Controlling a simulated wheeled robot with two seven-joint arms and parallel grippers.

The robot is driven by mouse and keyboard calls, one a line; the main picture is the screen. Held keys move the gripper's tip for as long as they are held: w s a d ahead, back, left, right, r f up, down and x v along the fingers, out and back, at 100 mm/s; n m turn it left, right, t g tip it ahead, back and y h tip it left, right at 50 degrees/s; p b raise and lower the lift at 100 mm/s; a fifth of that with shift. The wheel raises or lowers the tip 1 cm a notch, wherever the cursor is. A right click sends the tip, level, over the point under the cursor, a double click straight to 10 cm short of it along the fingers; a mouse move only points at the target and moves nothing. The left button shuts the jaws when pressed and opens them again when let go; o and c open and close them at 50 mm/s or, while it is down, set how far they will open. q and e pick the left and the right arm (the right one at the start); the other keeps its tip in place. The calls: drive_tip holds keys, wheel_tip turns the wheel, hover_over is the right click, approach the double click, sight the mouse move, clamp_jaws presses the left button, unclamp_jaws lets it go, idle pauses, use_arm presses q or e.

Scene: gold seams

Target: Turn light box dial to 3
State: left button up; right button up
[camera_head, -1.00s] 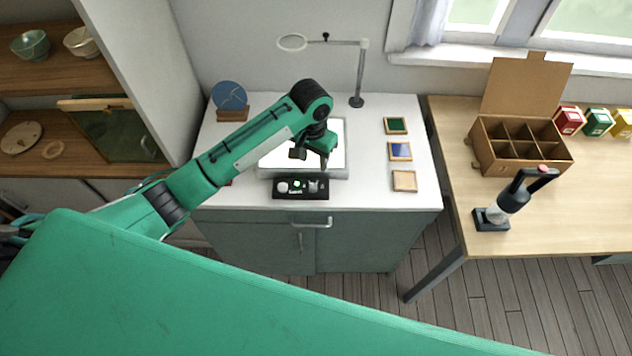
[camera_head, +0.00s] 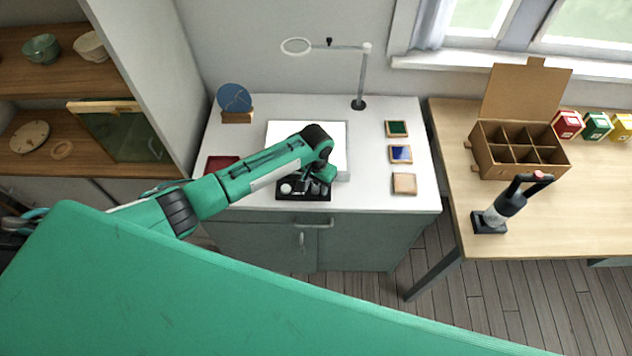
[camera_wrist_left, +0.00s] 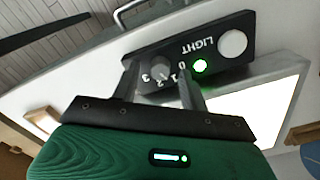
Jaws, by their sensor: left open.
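The light box (camera_head: 290,132) has a bright white top and a black control panel (camera_head: 287,196) along its front. In the left wrist view the panel (camera_wrist_left: 214,47) shows the word LIGHT, a lit green button (camera_wrist_left: 200,66), a round white knob (camera_wrist_left: 232,43) and a dark dial (camera_wrist_left: 160,66) with numbers 0 to 3 beside it. My left gripper (camera_wrist_left: 158,82) is open, with one finger on each side of the dial. I cannot tell whether the fingers touch it or where it points. In the head view my left gripper (camera_head: 318,186) is over the panel's right part, largely hiding the dial.
Three coloured tiles, green (camera_head: 397,129), blue (camera_head: 400,153) and tan (camera_head: 404,183), lie right of the light box. A red tile (camera_head: 221,164) lies left. A magnifier lamp (camera_head: 362,75) and a blue disc (camera_head: 234,98) stand behind.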

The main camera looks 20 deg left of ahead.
use_arm(q)
drive_tip(key=shift+f, duration=0.3)
drive_tip(key=c, duration=0.9)
clamp_jaws()
use_arm(e)
drive_tip(key=shift+a, duration=0.25)
drive_tip(key=shift+a+r, duration=0.1)
